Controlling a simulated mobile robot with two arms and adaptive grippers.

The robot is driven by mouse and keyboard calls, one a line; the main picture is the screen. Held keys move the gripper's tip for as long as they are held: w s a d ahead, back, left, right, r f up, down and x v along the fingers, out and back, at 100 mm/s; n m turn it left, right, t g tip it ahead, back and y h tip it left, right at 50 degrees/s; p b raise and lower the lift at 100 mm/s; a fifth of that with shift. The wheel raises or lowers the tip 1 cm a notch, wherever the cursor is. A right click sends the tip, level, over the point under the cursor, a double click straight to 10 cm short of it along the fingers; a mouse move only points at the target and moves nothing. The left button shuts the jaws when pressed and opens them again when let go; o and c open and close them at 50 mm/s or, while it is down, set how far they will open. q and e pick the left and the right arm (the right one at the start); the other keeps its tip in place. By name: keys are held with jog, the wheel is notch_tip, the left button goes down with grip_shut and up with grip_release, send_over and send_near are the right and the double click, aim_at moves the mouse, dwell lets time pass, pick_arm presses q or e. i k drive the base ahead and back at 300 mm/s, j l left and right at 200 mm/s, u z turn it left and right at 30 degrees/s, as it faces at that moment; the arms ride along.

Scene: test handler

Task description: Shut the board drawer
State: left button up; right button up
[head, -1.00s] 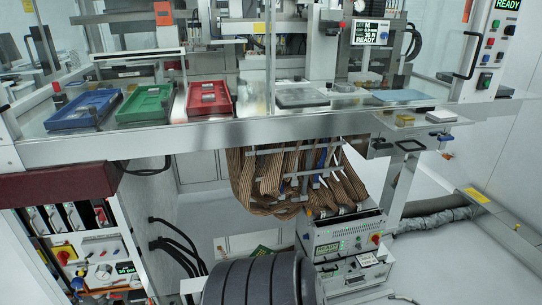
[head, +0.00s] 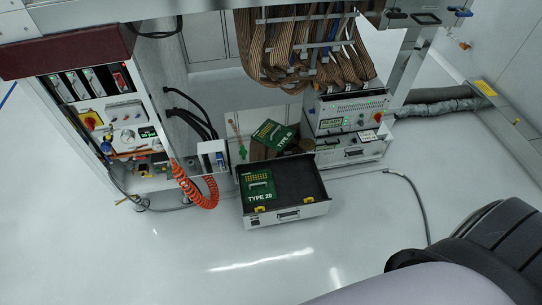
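The board drawer (head: 306,212) stands pulled out, low near the floor, in the middle of the head view. Its front panel with a handle faces the viewer. A green board marked TYPE 20 (head: 258,187) lies in its left part, and the dark right part looks empty. Another green board (head: 273,134) sits tilted at the back of the drawer; what it rests on is unclear. Neither of my grippers is in view. A dark ribbed part of my own body fills the lower right corner.
An instrument stack (head: 352,115) with brown ribbon cables (head: 290,60) above stands behind the drawer to the right. A control cabinet (head: 110,120) with a coiled orange hose (head: 195,185) is at left. A black cable (head: 415,195) lies on the right. The floor in front is clear.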

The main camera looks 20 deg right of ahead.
aim_at(296, 178)
jog(key=k+z, duration=0.15)
jog(key=z, duration=0.3)
jog(key=k+z, duration=0.2)
jog(key=z, duration=0.3)
